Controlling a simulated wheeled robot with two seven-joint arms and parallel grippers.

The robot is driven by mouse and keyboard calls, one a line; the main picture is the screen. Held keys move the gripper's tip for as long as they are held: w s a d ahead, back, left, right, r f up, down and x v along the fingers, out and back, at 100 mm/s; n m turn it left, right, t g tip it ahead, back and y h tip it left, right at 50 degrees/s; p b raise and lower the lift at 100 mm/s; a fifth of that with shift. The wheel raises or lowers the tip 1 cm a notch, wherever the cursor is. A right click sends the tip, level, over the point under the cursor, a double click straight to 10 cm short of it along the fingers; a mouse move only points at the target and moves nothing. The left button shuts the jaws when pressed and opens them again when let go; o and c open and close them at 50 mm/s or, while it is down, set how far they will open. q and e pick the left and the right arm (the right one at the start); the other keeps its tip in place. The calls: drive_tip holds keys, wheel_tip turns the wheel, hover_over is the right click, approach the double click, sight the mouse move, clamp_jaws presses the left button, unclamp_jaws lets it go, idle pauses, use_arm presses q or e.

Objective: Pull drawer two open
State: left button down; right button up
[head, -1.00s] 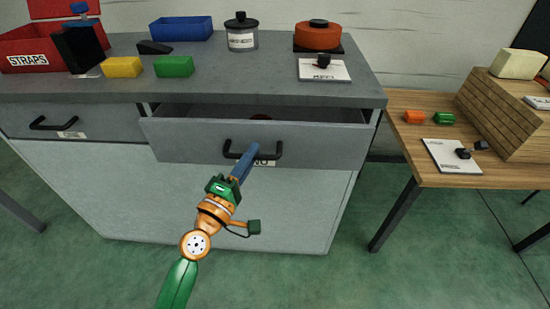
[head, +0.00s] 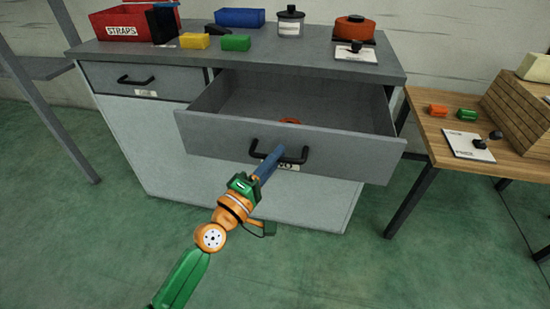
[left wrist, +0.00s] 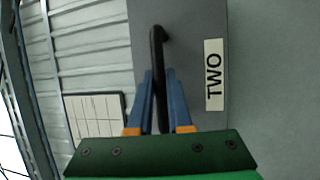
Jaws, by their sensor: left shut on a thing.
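Drawer two (head: 340,150) stands well out of the grey cabinet, and its inside shows. A small orange-red thing (head: 290,121) lies inside, partly hidden by the drawer front. My left gripper (head: 272,160) is shut on the black bar handle of drawer two (head: 294,156). In the left wrist view the blue fingers (left wrist: 160,100) sit on both sides of the handle (left wrist: 158,55), next to the label TWO (left wrist: 214,75). My right gripper is not in view.
The closed left drawer (head: 135,82) has its own handle. The cabinet top holds a red STRAPS bin (head: 120,30), coloured blocks, a jar (head: 290,22) and an orange round thing (head: 354,29). A wooden table (head: 430,130) stands close at the right. Green floor in front is clear.

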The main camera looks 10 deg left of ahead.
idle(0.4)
use_arm(q)
drive_tip(key=c, duration=0.8)
unclamp_jaws()
drive_tip(key=shift+c, duration=0.2)
drive_tip(key=b+v, duration=0.1)
drive_tip(key=v, duration=0.6)
drive_tip(key=shift+s+f, duration=0.1)
